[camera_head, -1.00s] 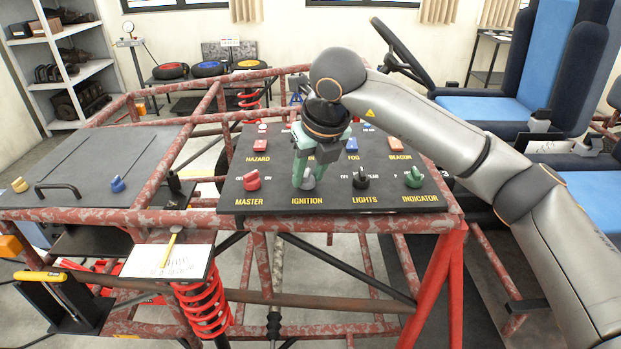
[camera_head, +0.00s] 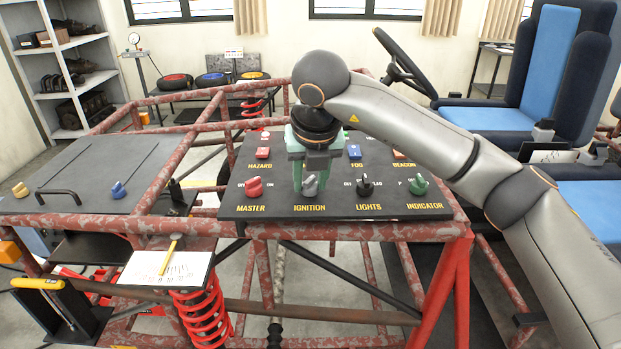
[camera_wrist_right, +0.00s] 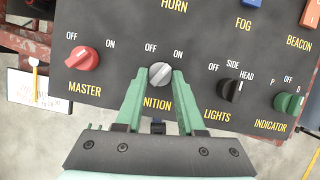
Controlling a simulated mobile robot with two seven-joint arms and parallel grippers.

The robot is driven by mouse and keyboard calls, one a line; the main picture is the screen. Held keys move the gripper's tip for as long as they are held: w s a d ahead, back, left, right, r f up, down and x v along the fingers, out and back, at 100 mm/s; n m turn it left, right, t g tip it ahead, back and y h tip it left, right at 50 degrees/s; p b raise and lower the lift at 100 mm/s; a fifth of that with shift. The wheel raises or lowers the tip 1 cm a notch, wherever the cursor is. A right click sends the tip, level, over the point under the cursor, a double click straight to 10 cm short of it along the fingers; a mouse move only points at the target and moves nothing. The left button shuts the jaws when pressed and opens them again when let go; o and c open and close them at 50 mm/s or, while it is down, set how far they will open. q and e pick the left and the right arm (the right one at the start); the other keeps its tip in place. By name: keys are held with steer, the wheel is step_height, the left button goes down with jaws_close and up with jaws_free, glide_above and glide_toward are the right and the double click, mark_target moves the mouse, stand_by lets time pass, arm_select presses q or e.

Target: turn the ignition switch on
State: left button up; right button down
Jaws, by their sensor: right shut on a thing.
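The ignition switch is a grey knob (camera_head: 310,187) above the word IGNITION on the dark switch panel (camera_head: 277,209). In the right wrist view the knob (camera_wrist_right: 160,75) sits below the OFF and ON labels. My right gripper (camera_wrist_right: 160,77) has its two green fingers on either side of the knob, shut on it. In the head view the gripper (camera_head: 310,184) comes down onto the knob from above. Which label the knob points to is hard to tell. My left gripper is not in view.
The red MASTER knob (camera_wrist_right: 83,59) is left of the ignition. The black LIGHTS knob (camera_wrist_right: 231,90) and green INDICATOR knob (camera_wrist_right: 289,103) are to the right. Buttons, including FOG (camera_head: 354,152), line the panel behind. Red frame tubes surround the panel.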

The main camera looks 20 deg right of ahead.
steer(key=c, duration=0.5)
jaws_free()
steer(key=v, duration=1.2)
steer(key=shift+s+r, duration=0.15)
steer(key=shift+r, duration=0.15)
steer(key=shift+f, duration=0.1)
